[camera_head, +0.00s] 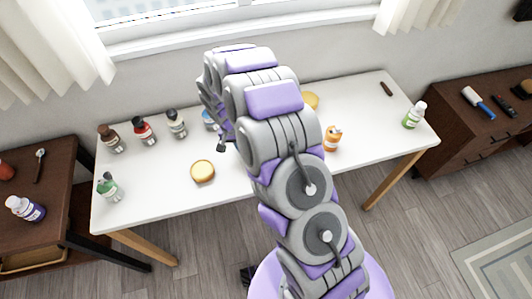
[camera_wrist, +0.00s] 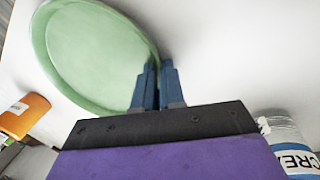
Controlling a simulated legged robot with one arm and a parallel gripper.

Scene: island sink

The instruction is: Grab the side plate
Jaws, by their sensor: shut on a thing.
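The side plate (camera_wrist: 95,50) is a pale green round plate with a raised rim, at the upper left of the wrist view. My gripper (camera_wrist: 157,82) has its two blue-grey fingers close together at the plate's right rim and is shut on that rim. In the head view my arm covers the middle of the white table, and I cannot make out the plate there. I cannot tell whether the plate touches the table.
The white table (camera_head: 150,205) holds several bottles along its left and back, including a red one (camera_head: 144,130). An orange bottle (camera_head: 332,138) stands right of my arm, a green-labelled one (camera_head: 414,115) further right.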

